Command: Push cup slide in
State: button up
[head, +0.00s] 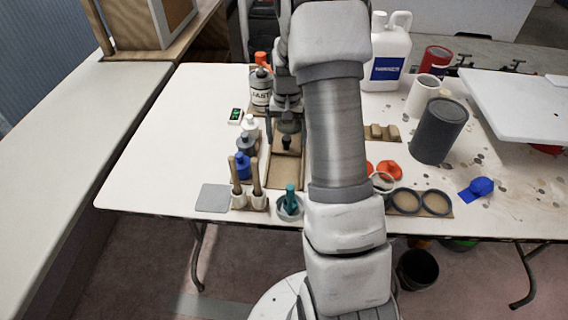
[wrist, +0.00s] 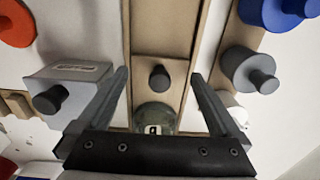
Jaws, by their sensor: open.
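The cup slide is a tan wooden slide in a narrow channel between two rails, with a black knob on it. In the wrist view the slide (wrist: 178,69) lies in the middle, with the knob (wrist: 160,78) between and beyond my fingertips. A greenish, glassy rounded cup (wrist: 155,117) with a small label sits behind the knob, partly hidden by my gripper body. In the head view the knob (head: 286,142) stands on the slide near my arm. My gripper (wrist: 160,78) is open, its fingers on either side of the knob with gaps; I cannot tell their height above it.
A grey box with a black knob (wrist: 70,88) stands left of the channel in the wrist view. Grey (wrist: 248,70) and blue (wrist: 275,12) bottles stand to its right. In the head view, brushes in a holder (head: 247,200) and a teal item in a bowl (head: 290,204) are near the front edge.

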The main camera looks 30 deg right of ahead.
jog(key=shift+r+p, duration=1.7)
jog(key=shift+r, duration=0.9)
